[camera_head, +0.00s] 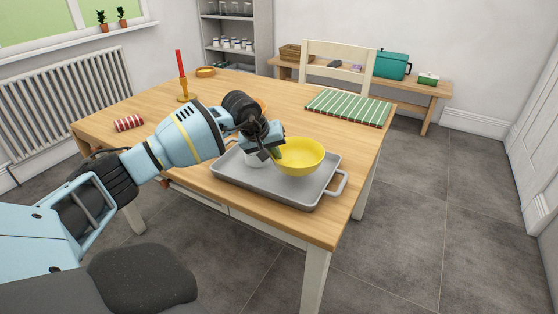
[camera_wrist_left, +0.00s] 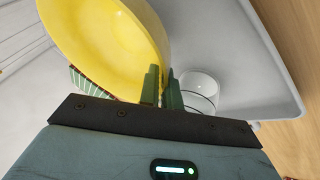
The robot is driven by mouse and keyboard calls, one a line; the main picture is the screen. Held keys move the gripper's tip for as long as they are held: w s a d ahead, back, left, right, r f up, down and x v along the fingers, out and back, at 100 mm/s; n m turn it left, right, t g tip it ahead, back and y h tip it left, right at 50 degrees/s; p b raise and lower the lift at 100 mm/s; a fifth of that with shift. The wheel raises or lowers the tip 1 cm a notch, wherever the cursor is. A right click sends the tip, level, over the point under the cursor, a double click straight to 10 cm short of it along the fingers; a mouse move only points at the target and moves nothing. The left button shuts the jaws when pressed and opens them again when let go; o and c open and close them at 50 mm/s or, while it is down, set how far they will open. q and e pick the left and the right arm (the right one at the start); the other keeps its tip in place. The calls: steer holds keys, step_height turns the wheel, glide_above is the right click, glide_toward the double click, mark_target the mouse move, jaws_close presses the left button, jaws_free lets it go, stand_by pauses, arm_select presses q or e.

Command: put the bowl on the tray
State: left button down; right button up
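The yellow bowl (camera_head: 302,155) is upright over the right part of the grey tray (camera_head: 265,187) on the wooden table. In the left wrist view the bowl (camera_wrist_left: 100,40) fills the upper left, with the tray (camera_wrist_left: 235,50) behind it. My left gripper (camera_head: 274,154) is at the bowl's left rim. In the wrist view its green fingertips (camera_wrist_left: 161,84) stand close on either side of the bowl's edge, shut on it. I cannot tell whether the bowl's base touches the tray. My right gripper is not in view.
A clear glass (camera_wrist_left: 199,88) stands in the tray beside the fingers. A green striped mat (camera_head: 348,107), a red candle in a holder (camera_head: 183,75), a rolled red striped cloth (camera_head: 128,123) and a small wooden bowl (camera_head: 206,71) are on the table. The table's front right is clear.

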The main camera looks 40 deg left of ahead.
mark_target(297, 160)
arm_select(q)
steer(key=shift+w+d, duration=0.1)
steer(key=shift+w, duration=0.4)
steer(key=shift+w+d, duration=0.1)
steer(key=shift+w, duration=0.15)
step_height(297, 160, down, 4)
steer(key=shift+w+r, duration=0.15)
steer(key=shift+r, duration=0.05)
steer(key=shift+f, duration=0.2)
steer(key=c, duration=1.6)
jaws_free()
steer(key=shift+r, duration=0.1)
